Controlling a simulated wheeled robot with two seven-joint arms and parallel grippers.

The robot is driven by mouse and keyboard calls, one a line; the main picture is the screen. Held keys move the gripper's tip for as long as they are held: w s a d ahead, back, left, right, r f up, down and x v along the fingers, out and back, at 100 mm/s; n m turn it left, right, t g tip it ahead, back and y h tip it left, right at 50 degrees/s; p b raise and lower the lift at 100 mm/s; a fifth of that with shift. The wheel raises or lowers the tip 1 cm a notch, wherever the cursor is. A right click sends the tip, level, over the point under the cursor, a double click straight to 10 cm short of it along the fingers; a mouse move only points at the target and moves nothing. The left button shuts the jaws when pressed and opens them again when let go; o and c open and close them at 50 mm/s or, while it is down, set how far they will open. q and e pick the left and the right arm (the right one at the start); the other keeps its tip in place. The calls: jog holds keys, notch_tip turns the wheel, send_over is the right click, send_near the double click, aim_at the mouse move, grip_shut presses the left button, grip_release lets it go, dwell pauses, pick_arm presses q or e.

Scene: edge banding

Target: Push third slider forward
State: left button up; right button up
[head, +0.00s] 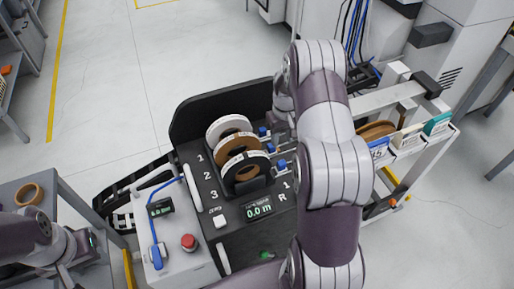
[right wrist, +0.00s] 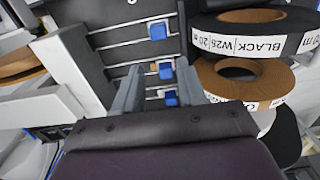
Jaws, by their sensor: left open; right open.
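Three blue-knobbed sliders sit on slots beside the tape rolls. The third slider (head: 281,164) is beside the black roll (head: 246,170); it also shows at the top of the right wrist view (right wrist: 157,31). The second slider (head: 270,148) and first slider (head: 263,131) lie further back. In the right wrist view, the second slider (right wrist: 165,70) and first slider (right wrist: 170,98) appear between the fingers. My right gripper (right wrist: 159,74) is open and empty above the slots; my own arm mostly hides it in the head view. My left arm is at lower left, its fingers out of sight.
A brown roll (head: 236,146) and white roll (head: 222,125) stand behind the black one. The panel has a display (head: 258,208) and a red button (head: 189,242). A rack (head: 408,148) with more rolls stands at right. A side table (head: 40,190) holds a tape ring.

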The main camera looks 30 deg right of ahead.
aim_at(282, 162)
jog(key=shift+s+a+f+p, duration=0.25)
jog(key=shift+s+f+p, duration=0.15)
jog(key=shift+s+f, duration=0.65)
jog(key=shift+s+f+p, duration=0.2)
jog(key=shift+f+p, duration=0.1)
jog(key=shift+f, duration=0.85)
jog(key=f, duration=0.2)
jog(key=w+f, duration=0.1)
jog(key=f, duration=0.2)
jog(key=shift+w+d+f+p, duration=0.15)
jog(key=shift+d+f+p, duration=0.1)
jog(key=shift+f+p, duration=0.15)
jog(key=shift+f, duration=0.3)
jog(key=shift+s+a+f, duration=0.1)
jog(key=shift+s+f, duration=0.2)
jog(key=shift+f, duration=0.05)
pick_arm(q)
jog(key=r, duration=0.1)
jog(key=s+r, duration=0.1)
jog(key=r, duration=0.1)
jog(key=shift+s, duration=0.2)
jog(key=shift+w+f, duration=0.1)
pick_arm(e)
jog(key=shift+w+f, duration=0.1)
jog(key=shift+w, duration=0.05)
jog(key=shift+c, duration=0.3)
